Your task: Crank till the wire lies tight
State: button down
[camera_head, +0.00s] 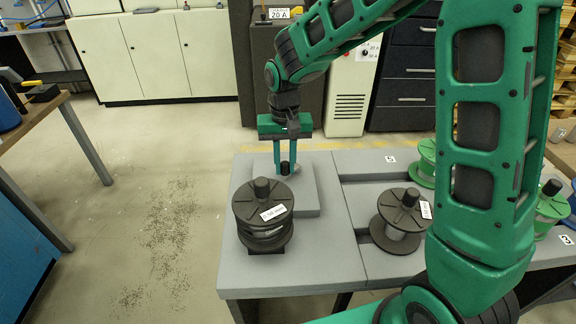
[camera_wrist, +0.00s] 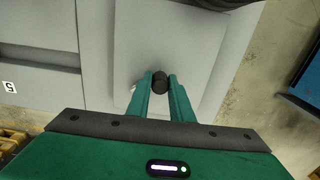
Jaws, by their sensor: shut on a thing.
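My gripper (camera_head: 285,166) is at the far side of the near left spool, its two fingers pointing down on either side of a small black knob (camera_head: 285,169). In the wrist view the fingertips (camera_wrist: 160,84) are shut on the knob (camera_wrist: 160,76), which looks like the crank handle. A small pale piece by the knob could be the crank arm; most of it is hidden. The knob stands over a raised grey block (camera_head: 308,203). A dark spool (camera_head: 247,231) with a white label stands upright in front of it. I cannot make out the wire.
Another dark spool (camera_head: 400,208) stands to the right on the grey bench (camera_head: 330,262), with green spools (camera_head: 428,165) beyond, partly behind my arm. A grooved slot runs between the bench panels. The floor left of the bench is free.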

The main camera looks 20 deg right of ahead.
jog(key=m, duration=0.2)
jog(key=w+m, duration=0.2)
jog(key=m, duration=0.1)
jog(key=shift+w+a+r+m, duration=0.1)
jog(key=shift+w+a+m, duration=0.1)
jog(key=shift+a+m, duration=0.1)
jog(key=shift+w+m, duration=0.35)
jog(key=shift+m, duration=0.45)
jog(key=shift+w+m, duration=0.3)
jog(key=shift+m, duration=0.5)
jog(key=shift+a, duration=0.1)
jog(key=c, duration=1.6)
grip_release()
notch_tip(320, 180, up, 11)
jog(key=shift+f, duration=0.2)
